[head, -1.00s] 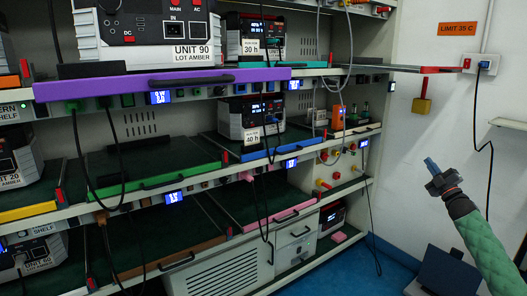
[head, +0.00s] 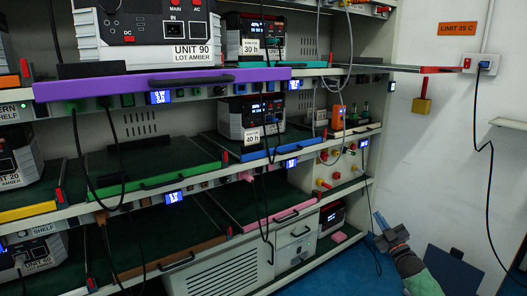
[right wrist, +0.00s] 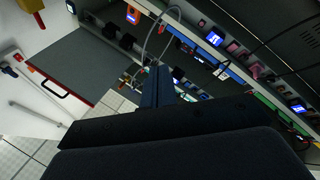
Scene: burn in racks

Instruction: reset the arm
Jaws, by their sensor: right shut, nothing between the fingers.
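My right gripper (head: 381,221) shows at the lower right of the head view, low in front of the wall and beside the right end of the rack. Its blue fingers are shut with nothing between them, and they point up and to the left. In the right wrist view the shut fingers (right wrist: 157,88) stick out past the dark gripper body, clear of the shelves. My left gripper is not in view.
The rack holds a purple tray (head: 180,82), a green tray (head: 180,181) and unit 90 (head: 150,22). Cables hang along the rack. Blue floor (head: 335,270) is open below.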

